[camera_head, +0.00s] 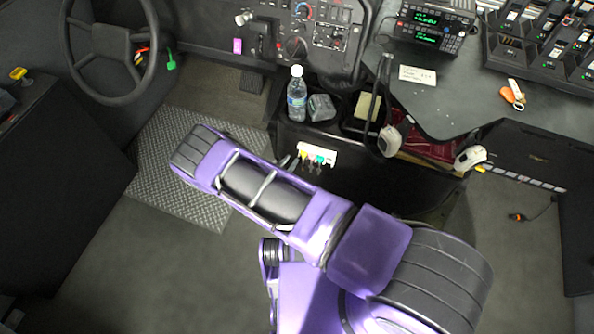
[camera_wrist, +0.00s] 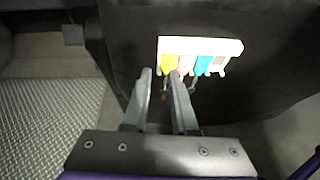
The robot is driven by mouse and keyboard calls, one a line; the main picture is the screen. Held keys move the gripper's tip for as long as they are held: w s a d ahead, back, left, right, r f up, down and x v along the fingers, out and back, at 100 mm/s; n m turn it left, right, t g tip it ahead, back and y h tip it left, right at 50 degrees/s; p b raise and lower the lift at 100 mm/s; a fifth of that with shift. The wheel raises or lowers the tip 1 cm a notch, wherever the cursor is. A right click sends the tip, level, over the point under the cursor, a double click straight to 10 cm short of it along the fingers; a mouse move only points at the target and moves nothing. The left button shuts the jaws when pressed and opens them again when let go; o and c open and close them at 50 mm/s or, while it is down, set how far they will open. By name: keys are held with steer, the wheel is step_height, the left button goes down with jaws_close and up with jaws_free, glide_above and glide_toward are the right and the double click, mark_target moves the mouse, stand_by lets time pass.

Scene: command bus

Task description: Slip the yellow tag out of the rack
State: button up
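A white rack (camera_wrist: 225,46) is fixed to a dark panel in the wrist view, with a row of coloured tags hanging from it. The yellow tag (camera_wrist: 168,64) is the leftmost, with a pink tag (camera_wrist: 186,64) and a teal tag (camera_wrist: 203,65) to its right. Keys hang below the tags. The head view also shows the rack (camera_head: 331,149) and the yellow tag (camera_head: 303,154). My gripper (camera_wrist: 161,76) is open and empty, its fingertips just below and in front of the yellow tag. Whether either finger touches it, I cannot tell.
A water bottle (camera_head: 296,95) and a grey block (camera_head: 321,107) stand on the console above the rack. A corded handset (camera_head: 389,141) hangs to the right. A steering wheel (camera_head: 112,45) is at upper left. The floor left of the console is clear.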

steer(key=n, duration=0.1)
glide_toward(303, 160)
steer(key=shift+y, duration=0.4)
steer(key=shift+d+b+x, duration=0.15)
steer(key=shift+b+x, duration=0.5)
steer(key=shift+x, duration=1.35)
steer(key=shift+d+b+x, duration=0.1)
steer(key=shift+b+x, duration=0.55)
steer(key=shift+x, duration=1.35)
steer(key=shift+s, duration=0.1)
jaws_close()
